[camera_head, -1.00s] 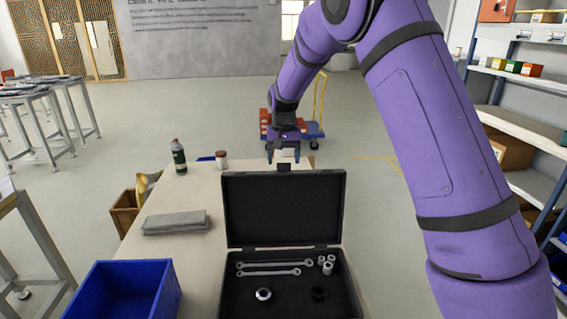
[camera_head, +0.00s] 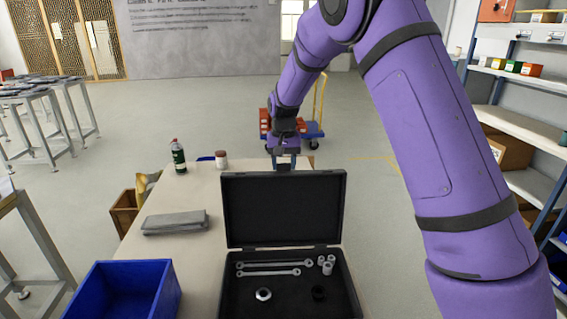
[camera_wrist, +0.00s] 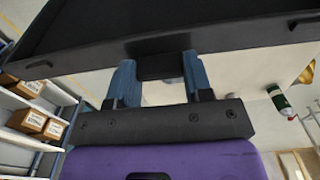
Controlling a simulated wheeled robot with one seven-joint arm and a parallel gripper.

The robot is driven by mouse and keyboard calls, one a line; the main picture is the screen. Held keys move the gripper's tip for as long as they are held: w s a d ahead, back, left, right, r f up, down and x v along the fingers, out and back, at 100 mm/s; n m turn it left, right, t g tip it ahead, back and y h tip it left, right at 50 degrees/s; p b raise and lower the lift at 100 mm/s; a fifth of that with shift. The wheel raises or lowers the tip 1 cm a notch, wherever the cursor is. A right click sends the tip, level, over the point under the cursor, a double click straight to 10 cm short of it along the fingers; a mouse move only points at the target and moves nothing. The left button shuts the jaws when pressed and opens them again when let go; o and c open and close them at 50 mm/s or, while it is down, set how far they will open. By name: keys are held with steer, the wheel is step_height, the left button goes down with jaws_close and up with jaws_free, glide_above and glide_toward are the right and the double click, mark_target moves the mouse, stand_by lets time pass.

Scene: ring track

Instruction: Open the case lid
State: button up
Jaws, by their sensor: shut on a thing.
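The black case (camera_head: 227,285) stands on the table with its lid (camera_head: 284,208) raised about upright, its dark inner face toward the head camera. My gripper (camera_head: 285,163) is at the lid's top edge, at its middle. In the wrist view the two blue fingers of my gripper (camera_wrist: 160,75) are on either side of a small black tab (camera_wrist: 162,67) on the lid (camera_wrist: 215,28), shut on it. Two wrenches (camera_head: 270,273), several small sockets (camera_head: 327,265), a silver ring (camera_head: 263,294) and a black round part (camera_head: 318,292) lie in the case.
On the table (camera_head: 190,262) are a folded grey cloth (camera_head: 175,222), a dark green bottle (camera_head: 178,157) and a white jar with a brown lid (camera_head: 221,160). A blue bin (camera_head: 125,290) is at the front left. Shelves (camera_head: 520,125) stand at the right.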

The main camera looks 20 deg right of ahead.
steer(key=s, duration=0.1)
steer(key=s+a, duration=0.1)
steer(key=s, duration=0.3)
steer(key=shift+a+r, duration=0.15)
steer(key=shift+r, duration=0.25)
steer(key=shift+w, duration=0.1)
steer(key=o, duration=1.3)
steer(key=shift+r, duration=0.1)
step_height(320, 180, up, 11)
steer(key=shift+f, duration=0.15)
